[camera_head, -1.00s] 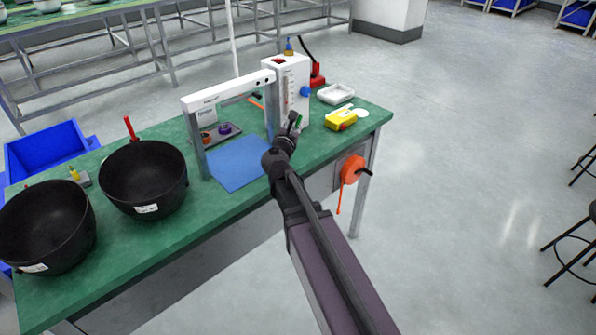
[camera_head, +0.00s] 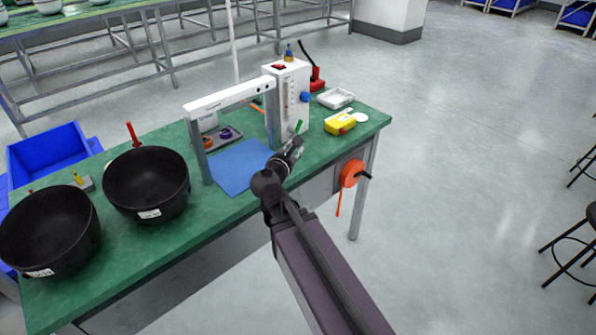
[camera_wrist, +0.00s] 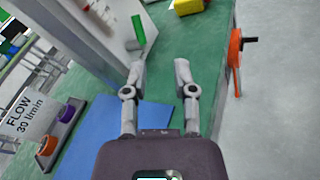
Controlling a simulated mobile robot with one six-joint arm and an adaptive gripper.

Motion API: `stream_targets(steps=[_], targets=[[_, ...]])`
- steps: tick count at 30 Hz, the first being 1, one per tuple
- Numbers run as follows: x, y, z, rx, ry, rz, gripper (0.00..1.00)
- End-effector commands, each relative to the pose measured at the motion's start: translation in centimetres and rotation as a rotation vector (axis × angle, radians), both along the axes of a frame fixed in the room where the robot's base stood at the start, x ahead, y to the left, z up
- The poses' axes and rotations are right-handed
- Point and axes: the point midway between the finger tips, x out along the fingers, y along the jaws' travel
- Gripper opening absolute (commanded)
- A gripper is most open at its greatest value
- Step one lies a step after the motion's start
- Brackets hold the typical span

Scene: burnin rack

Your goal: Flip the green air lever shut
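The green air lever (camera_wrist: 138,30) sticks out from the lower front of the white flow unit (camera_wrist: 112,25) in the wrist view. In the head view the green lever (camera_head: 298,127) shows just beyond my gripper, with the white unit (camera_head: 297,80) behind it. My gripper (camera_wrist: 158,68) is open and empty. Its two fingers point toward the lever's side of the unit, with a clear gap between them. The lever lies a little beyond the left fingertip in the wrist view and appears apart from it.
A white frame (camera_head: 230,94) stands over a blue mat (camera_head: 238,166) left of my gripper. A yellow box (camera_head: 340,123) and a white tray (camera_head: 336,98) lie to the right. An orange reel (camera_head: 352,170) hangs at the table's edge. Two black pots (camera_head: 146,183) stand left.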

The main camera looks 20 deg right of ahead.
Motion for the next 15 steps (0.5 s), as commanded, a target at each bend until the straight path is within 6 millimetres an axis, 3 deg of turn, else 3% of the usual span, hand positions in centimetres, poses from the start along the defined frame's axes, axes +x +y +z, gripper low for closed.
stream_targets(steps=[15], targets=[[-2.7,-2.9,-0.1,0.488,-0.086,-0.254,0.35]])
